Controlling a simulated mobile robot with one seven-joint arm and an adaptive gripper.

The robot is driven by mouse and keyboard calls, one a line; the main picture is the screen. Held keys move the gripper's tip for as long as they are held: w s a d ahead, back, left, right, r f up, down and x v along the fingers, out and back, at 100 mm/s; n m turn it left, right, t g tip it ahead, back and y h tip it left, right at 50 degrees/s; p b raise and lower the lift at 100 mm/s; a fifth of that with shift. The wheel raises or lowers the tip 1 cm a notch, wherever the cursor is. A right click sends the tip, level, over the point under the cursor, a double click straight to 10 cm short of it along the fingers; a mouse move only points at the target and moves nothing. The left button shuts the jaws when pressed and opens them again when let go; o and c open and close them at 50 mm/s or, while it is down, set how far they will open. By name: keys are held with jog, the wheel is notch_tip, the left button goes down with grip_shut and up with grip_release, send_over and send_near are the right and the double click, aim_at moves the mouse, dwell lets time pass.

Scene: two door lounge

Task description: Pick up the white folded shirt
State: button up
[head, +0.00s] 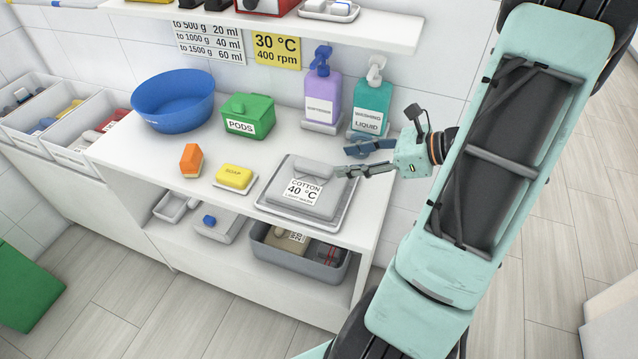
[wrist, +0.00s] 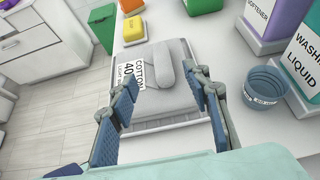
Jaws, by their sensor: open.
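A pale grey-white folded garment (head: 312,205) lies flat on a grey tray (head: 268,208) near the front edge of the counter. It has a rolled piece on top and a white label reading "COTTON 40 °C"; this is the closest match to the white folded shirt. My gripper (head: 347,162) is at its right side, just above the counter, with one finger close to the rolled piece. In the wrist view, my gripper (wrist: 160,82) is open and empty, and the garment (wrist: 165,92) lies ahead between the fingers. I cannot tell whether a finger touches it.
A yellow soap (head: 234,176), orange block (head: 191,160), green pods box (head: 247,117) and blue basin (head: 173,100) stand to the left. Purple (head: 322,98) and teal (head: 370,105) bottles stand behind. A blue cup (wrist: 265,88) is close right of my gripper. A shelf (head: 275,25) overhangs the back.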

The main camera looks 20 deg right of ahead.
aim_at(315, 164)
jog(key=x, duration=0.4)
jog(key=shift+a+f, duration=0.3)
jog(key=shift+f, duration=0.05)
jog(key=shift+w+x, duration=0.25)
jog(key=shift+x, duration=2.7)
jog(key=shift+d+r, duration=0.15)
grip_shut()
